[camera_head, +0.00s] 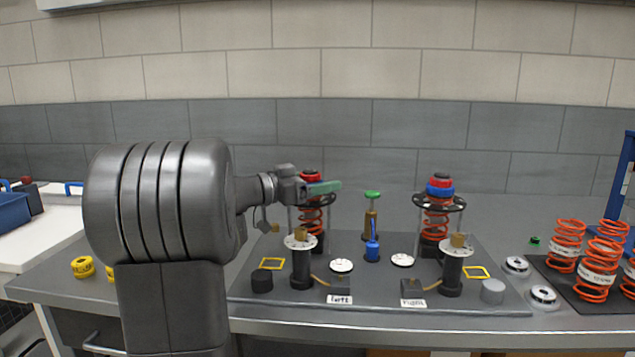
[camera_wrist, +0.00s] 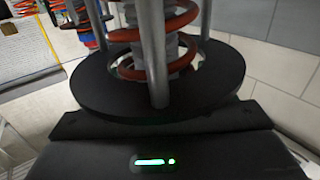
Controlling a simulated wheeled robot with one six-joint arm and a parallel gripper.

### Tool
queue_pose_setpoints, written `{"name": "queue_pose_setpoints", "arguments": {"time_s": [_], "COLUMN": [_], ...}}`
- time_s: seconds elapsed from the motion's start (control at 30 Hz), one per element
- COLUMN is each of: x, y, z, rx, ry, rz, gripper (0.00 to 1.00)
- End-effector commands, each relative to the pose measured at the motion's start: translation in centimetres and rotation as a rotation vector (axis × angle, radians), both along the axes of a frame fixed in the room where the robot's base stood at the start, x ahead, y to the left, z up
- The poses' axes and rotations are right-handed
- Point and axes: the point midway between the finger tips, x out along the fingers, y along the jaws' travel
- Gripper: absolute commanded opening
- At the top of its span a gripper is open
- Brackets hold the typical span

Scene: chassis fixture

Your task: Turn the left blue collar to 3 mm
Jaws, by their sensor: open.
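The left strut (camera_head: 312,217) stands on the fixture plate with an orange-red coil spring and a red top (camera_head: 310,177). My gripper (camera_head: 326,187) is open at its upper part, in front of it in the head view. The left blue collar cannot be made out there; my gripper covers that height. In the wrist view a black disc (camera_wrist: 205,88), grey rods and a red-orange coil (camera_wrist: 182,22) fill the middle, close to the camera. My fingertips are not clear in that view, so I cannot tell whether they touch the collar.
The right strut has a blue collar (camera_head: 440,190) under a red top. A green-topped post (camera_head: 372,205) and a blue bottle-like part (camera_head: 372,250) stand between the struts. Several loose orange springs (camera_head: 566,240) stand at the right. Yellow rings (camera_head: 83,267) lie at the left.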

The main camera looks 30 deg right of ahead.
Motion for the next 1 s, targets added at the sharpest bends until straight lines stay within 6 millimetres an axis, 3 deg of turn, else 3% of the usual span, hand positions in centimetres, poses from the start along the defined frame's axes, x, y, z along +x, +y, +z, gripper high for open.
{"name": "queue_pose_setpoints", "arguments": {"time_s": [0.13,0.37,0.67,1.0], "x": [0.02,0.02,0.03,-0.29], "y": [0.02,0.04,0.08,0.1], "z": [-0.01,-0.02,-0.27,-0.45], "rx": [0.0,0.0,0.001,0.001], "ry": [0.0,0.0,0.0,0.0], "rz": [0.0,0.0,-0.036,-0.253], "gripper": [0.73,0.31,0.31,0.31]}}
